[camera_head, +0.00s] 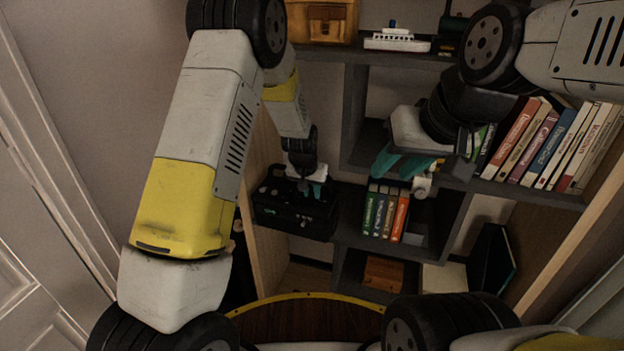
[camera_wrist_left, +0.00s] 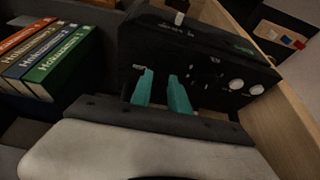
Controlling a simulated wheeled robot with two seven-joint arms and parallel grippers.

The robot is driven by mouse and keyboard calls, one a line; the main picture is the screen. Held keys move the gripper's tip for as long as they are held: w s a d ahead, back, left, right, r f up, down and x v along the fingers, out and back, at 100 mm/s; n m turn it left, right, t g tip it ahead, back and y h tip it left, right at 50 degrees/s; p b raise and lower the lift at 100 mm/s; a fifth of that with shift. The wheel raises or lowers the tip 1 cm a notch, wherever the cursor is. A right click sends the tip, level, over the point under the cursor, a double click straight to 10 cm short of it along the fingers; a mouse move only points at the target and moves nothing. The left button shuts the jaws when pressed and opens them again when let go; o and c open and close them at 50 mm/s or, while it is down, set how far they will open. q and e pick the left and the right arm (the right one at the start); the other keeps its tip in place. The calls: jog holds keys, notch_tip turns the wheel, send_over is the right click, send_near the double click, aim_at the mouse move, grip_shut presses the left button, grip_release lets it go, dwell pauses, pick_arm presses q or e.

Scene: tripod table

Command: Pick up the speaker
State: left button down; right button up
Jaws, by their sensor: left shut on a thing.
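The speaker (camera_head: 285,212) is a black box with knobs, at the left of the shelf unit in the head view. In the left wrist view the speaker (camera_wrist_left: 215,72) fills the upper middle, with two pale knobs on its right. My left gripper (camera_head: 313,187) reaches down onto the speaker from above. Its teal fingers (camera_wrist_left: 162,93) are shut on part of the speaker; the exact contact is hard to see in the dark. My right gripper (camera_head: 402,164) is open, in front of the middle shelf and apart from the speaker.
The shelf holds upright green and orange books (camera_head: 385,212) right of the speaker, and a row of books (camera_head: 550,145) further right. A toy ship (camera_head: 397,40) stands on top. A wooden side panel (camera_head: 262,165) is close to the speaker. A round table edge (camera_head: 300,297) is below.

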pick_arm(q)
jog(key=shift+s+a, duration=0.15)
jog(key=shift+s, duration=0.3)
jog(key=c, duration=1.2)
grip_release()
jog(key=shift+o, duration=0.2)
jog(key=d+v, duration=0.1)
jog(key=v, duration=0.6)
jog(key=shift+a+r, duration=0.4)
jog(key=shift+a, duration=0.15)
